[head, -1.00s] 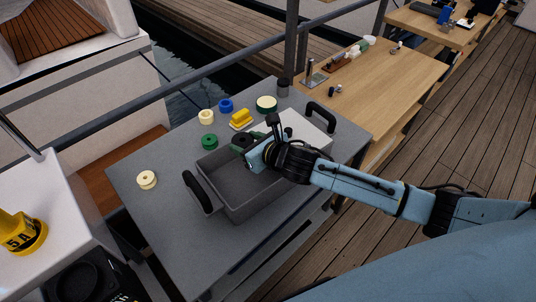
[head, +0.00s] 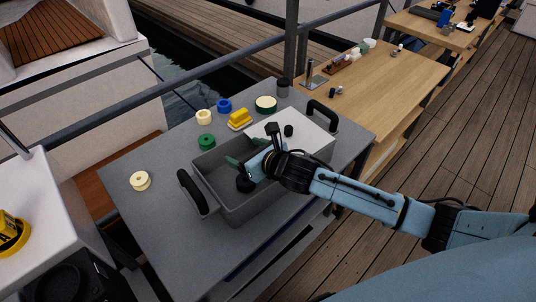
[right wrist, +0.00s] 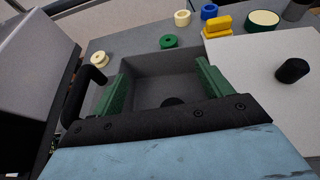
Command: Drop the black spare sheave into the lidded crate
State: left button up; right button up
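The black spare sheave (head: 245,184) is within the open half of the grey lidded crate (head: 232,213), below my right gripper. I cannot tell if it rests flat on the floor. In the right wrist view the sheave (right wrist: 172,102) is partly hidden behind the gripper body. My right gripper (head: 246,164) is over the crate opening. Its green fingers stand wide apart with nothing between them, as the right wrist view also shows (right wrist: 161,70). The white lid (head: 309,143) covers the crate's right half and has a black knob (head: 289,130). My left gripper is out of view.
On the grey table (head: 150,225) lie a green sheave (head: 206,141), cream sheaves (head: 140,181) (head: 204,117), a blue sheave (head: 224,105), a yellow block (head: 239,120) and a green-rimmed cream disc (head: 266,103). Black handles (head: 192,190) rise at the crate's ends. The table's front left is clear.

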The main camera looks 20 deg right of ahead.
jog(key=v, duration=1.3)
jog(key=shift+s+r, duration=0.1)
jog(key=shift+s, duration=0.05)
